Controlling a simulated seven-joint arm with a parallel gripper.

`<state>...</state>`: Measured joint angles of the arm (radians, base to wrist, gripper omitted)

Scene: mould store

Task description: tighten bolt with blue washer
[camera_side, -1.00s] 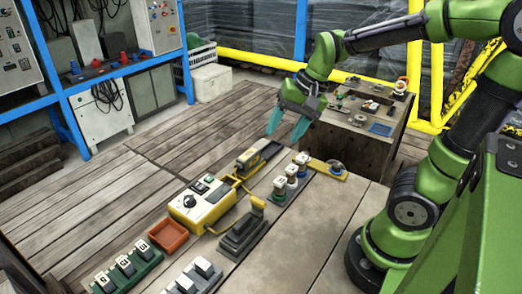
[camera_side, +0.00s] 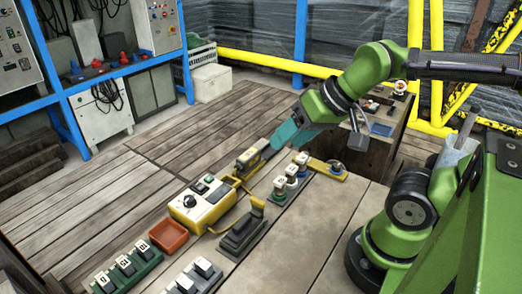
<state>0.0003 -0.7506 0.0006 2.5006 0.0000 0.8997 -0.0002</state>
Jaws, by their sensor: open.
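My gripper (camera_side: 287,137), with teal fingers, is in the air over the far part of the bench, pointing down and to the left. It is open, and no object shows between its fingers. A yellow plate (camera_side: 319,166) lies on the bench to the right of and below the fingers. A bolt (camera_side: 337,167) stands near the plate's right end. Its washer looks bluish, but it is too small to be sure. The gripper is apart from the bolt.
Three pieces with white tops (camera_side: 291,171) stand in a row beside the plate. A yellow control box (camera_side: 200,205), a yellow-and-dark device (camera_side: 248,160), a grey dock (camera_side: 242,236) and an orange tray (camera_side: 168,236) are to the left. A wooden crate (camera_side: 372,152) stands behind.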

